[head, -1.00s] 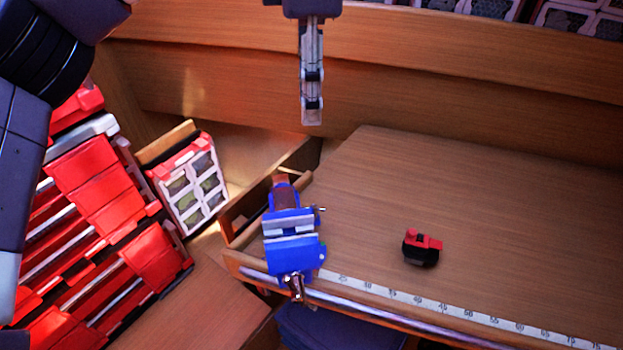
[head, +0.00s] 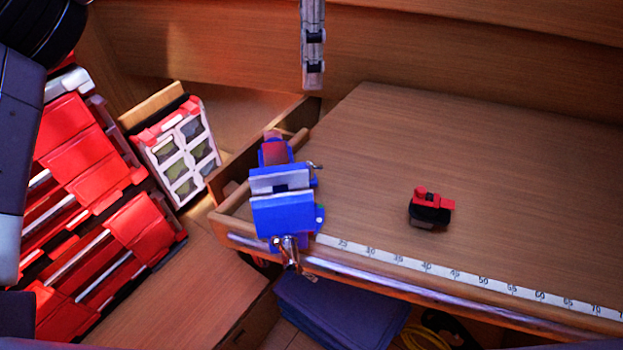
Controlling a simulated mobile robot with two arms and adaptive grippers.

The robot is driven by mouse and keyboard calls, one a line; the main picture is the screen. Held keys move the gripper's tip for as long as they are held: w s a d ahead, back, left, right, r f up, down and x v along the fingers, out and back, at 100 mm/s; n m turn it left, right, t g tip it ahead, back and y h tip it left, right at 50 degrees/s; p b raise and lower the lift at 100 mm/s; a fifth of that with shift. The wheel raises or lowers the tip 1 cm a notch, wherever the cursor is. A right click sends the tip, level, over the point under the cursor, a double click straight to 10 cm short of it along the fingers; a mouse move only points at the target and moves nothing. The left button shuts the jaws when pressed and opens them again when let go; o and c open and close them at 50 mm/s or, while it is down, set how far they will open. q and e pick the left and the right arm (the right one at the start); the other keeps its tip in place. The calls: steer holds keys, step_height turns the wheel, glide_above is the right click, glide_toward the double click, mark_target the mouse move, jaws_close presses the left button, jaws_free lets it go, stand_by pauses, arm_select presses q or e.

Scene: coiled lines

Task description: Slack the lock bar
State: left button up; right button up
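A blue bench vise (head: 283,215) with pale jaws is fixed at the left front corner of the wooden workbench (head: 480,190). A small metal bar with a knob (head: 316,166) sticks out on its right side. A metal screw and handle (head: 288,252) stick out at its front. I cannot tell for sure which of these is the lock bar. My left gripper (head: 312,82) hangs at the top middle, seen edge-on, behind and above the vise in the picture and apart from it. Its finger gap is hidden. My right gripper is not in view.
A black and red small tool (head: 430,208) lies on the bench. A measuring strip (head: 455,274) runs along the front edge. Red bins (head: 95,160) and a white-framed case (head: 180,155) stand left. Most of the bench top is clear.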

arm_select(q)
steer(key=b, duration=1.3)
glide_above(310, 164)
step_height(310, 164, down, 15)
steer(key=shift+r, duration=0.15)
step_height(310, 164, down, 8)
steer(key=shift+r+p, duration=0.2)
steer(key=shift+p, duration=0.1)
jaws_close()
